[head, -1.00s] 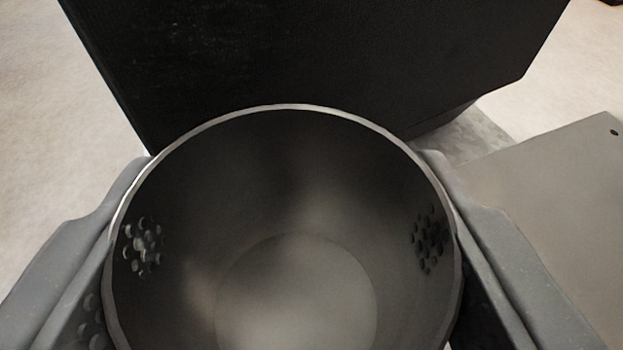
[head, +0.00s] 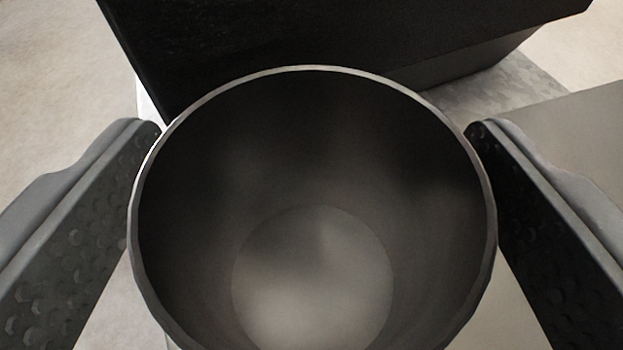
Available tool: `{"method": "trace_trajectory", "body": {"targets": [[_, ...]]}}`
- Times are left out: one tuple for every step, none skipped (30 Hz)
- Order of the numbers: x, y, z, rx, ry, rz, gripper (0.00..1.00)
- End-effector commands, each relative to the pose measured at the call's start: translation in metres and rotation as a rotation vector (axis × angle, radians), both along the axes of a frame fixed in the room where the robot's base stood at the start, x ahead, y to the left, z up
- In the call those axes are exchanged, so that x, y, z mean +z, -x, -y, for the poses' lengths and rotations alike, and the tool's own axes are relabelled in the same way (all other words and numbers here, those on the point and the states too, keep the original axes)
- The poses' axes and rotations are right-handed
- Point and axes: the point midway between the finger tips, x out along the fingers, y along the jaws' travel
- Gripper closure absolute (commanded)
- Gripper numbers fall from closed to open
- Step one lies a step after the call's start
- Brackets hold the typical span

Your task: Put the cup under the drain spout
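The cup (head: 315,185) is a round, dark grey metal vessel with a bright thin rim, seen from above in the head view. It looks empty, and its flat round bottom shows. My gripper (head: 312,135) is open, with one finger on each side of the cup. The left finger stands close to the rim and the right finger is also close, with the dimpled pads facing the cup. I cannot tell whether either pad touches the cup. No drain spout can be made out in this view.
A large black block-like body (head: 330,40) stands just beyond the cup. A flat grey panel (head: 570,130) lies at the right. Pale floor (head: 60,70) is open at the far left. A speckled grey surface (head: 500,85) shows beside the black body.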

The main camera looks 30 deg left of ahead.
Motion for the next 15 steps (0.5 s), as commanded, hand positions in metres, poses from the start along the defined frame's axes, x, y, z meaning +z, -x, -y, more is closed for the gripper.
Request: {"method": "trace_trajectory", "body": {"targets": [[0.0, 0.0, 0.0, 0.0, 0.0, 0.0, 0.2], [0.0, 0.0, 0.0, 0.0, 0.0, 0.0, 0.2], [0.0, 0.0, 0.0, 0.0, 0.0, 0.0, 0.2], [0.001, 0.0, 0.0, 0.0, 0.0, 0.0, 0.2], [0.001, 0.0, 0.0, 0.0, 0.001, 0.0, 0.2], [0.002, 0.001, 0.001, 0.0, 0.001, 0.0, 0.2], [0.002, 0.002, 0.002, -0.001, 0.002, 0.0, 0.2], [0.003, 0.004, 0.003, -0.001, 0.002, 0.0, 0.2], [0.004, 0.006, 0.004, -0.001, 0.001, 0.001, 0.2], [0.005, 0.008, 0.005, 0.0, 0.0, 0.001, 0.2], [0.007, 0.011, 0.006, 0.0, 0.0, 0.002, 0.2], [0.009, 0.014, 0.008, 0.001, 0.001, 0.003, 0.2], [0.01, 0.018, 0.01, 0.0, 0.002, 0.001, 0.2], [0.011, 0.022, 0.013, -0.001, 0.003, -0.001, 0.2], [0.013, 0.027, 0.016, -0.003, 0.003, -0.001, 0.2]]}}
